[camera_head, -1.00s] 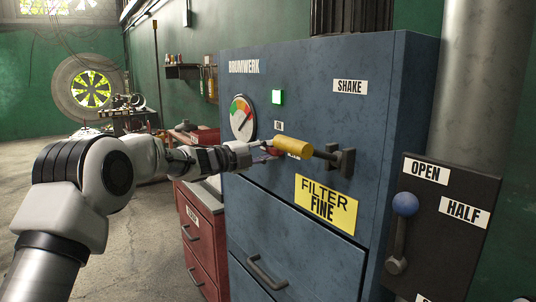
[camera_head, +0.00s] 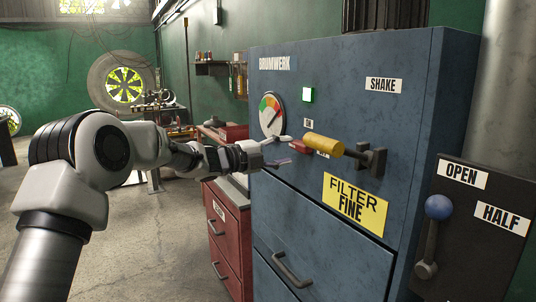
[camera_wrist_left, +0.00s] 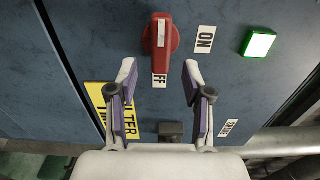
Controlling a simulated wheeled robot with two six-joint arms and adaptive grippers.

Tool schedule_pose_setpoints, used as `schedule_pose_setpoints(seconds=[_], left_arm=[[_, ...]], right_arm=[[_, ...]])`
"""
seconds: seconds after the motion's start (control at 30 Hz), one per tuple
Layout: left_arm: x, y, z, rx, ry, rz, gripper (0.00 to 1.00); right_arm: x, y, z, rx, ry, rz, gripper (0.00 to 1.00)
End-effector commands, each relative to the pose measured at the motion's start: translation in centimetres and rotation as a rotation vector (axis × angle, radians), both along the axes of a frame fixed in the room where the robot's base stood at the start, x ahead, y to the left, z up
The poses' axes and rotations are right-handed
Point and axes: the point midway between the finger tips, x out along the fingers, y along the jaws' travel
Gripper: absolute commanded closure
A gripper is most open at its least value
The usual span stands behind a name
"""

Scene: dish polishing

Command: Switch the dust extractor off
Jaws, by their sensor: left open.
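The blue dust extractor cabinet (camera_head: 350,115) stands in front of me. Its red rotary switch (camera_head: 301,146) sits left of the yellow handle, and shows at the top of the left wrist view (camera_wrist_left: 164,42). The square lamp (camera_head: 308,95) glows green, also in the left wrist view (camera_wrist_left: 259,43). My left gripper (camera_head: 281,150) is open and empty, its fingertips just short of the switch. My right gripper is out of view.
A yellow handle (camera_head: 324,144) juts out beside the switch. A round gauge (camera_head: 272,114) is above left. A black panel with a blue-knobbed lever (camera_head: 438,207) stands at the right. A red drawer cabinet (camera_head: 228,235) is at lower left, with open floor further left.

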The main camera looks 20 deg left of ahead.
Motion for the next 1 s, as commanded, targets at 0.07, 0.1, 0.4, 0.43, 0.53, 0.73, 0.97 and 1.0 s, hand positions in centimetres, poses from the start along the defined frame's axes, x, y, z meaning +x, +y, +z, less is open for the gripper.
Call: schedule_pose_setpoints(seconds=[0.07,0.1,0.4,0.43,0.53,0.73,0.97,1.0], left_arm=[[-1.8,1.4,0.2,-0.006,-0.001,0.001,0.5],[-2.6,2.0,0.2,-0.005,-0.001,0.001,0.5],[-5.6,4.2,0.0,0.001,-0.001,-0.003,0.5],[-5.6,4.2,0.0,0.001,-0.001,-0.003,0.5],[-5.6,4.2,0.0,0.001,-0.001,-0.003,0.5],[-5.5,4.2,0.0,0.001,-0.001,-0.002,0.5],[-4.8,3.6,-4.3,0.011,0.064,-0.009,0.5],[-4.4,3.0,-6.7,0.021,0.102,-0.017,0.5]], right_arm=[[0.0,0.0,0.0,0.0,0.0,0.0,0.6],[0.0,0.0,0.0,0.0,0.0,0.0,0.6],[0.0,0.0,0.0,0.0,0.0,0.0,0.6],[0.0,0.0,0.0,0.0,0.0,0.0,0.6],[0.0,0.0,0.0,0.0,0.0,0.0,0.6],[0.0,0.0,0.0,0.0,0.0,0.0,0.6],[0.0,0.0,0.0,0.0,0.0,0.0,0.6],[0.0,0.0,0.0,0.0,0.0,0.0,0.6]])
